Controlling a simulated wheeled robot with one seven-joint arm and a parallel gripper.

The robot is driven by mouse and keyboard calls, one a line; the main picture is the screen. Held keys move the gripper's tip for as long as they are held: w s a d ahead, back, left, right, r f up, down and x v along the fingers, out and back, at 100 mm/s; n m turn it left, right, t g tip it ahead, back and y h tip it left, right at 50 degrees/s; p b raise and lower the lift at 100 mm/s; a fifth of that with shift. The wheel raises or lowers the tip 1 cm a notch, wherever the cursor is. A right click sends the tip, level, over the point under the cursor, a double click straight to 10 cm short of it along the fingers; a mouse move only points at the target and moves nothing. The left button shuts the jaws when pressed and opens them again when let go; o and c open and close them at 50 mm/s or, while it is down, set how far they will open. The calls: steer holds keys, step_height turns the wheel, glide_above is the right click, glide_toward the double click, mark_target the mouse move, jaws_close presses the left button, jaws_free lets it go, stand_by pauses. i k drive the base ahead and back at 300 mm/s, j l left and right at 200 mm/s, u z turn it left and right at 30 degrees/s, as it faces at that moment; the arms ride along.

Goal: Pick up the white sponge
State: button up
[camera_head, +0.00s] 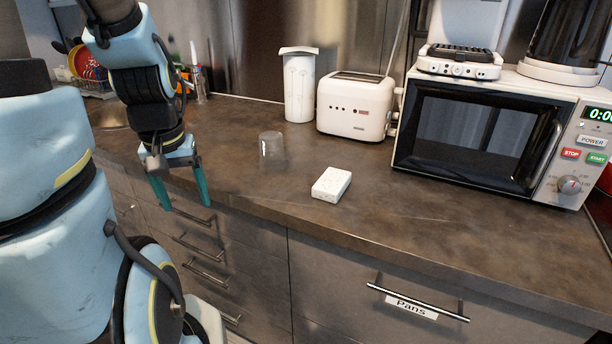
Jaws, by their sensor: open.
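The white sponge (331,185) is a small, speckled white block. It lies flat on the brown countertop, near the front edge, in the middle of the head view. My gripper (183,200) is open and empty, with its two teal fingers pointing down. It hangs to the left of the sponge, in front of the counter's front edge in the picture, clearly apart from the sponge. Nothing hides the sponge.
A clear glass (272,150) stands left of and behind the sponge. A white canister (299,88) and a toaster (354,105) stand behind. A microwave (480,135) is at right. The counter (420,225) right of the sponge is bare. Drawers with bar handles line the front.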

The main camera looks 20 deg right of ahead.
mark_target(330, 187)
steer(key=l+u, duration=0.1)
steer(key=u, duration=0.25)
steer(key=k+u, duration=0.1)
steer(key=u, duration=0.25)
steer(key=k+l+u, duration=0.1)
steer(key=u, duration=0.25)
steer(key=k+l+u, duration=0.3)
steer(key=k, duration=0.15)
steer(key=k+u, duration=0.3)
steer(key=k, duration=0.5)
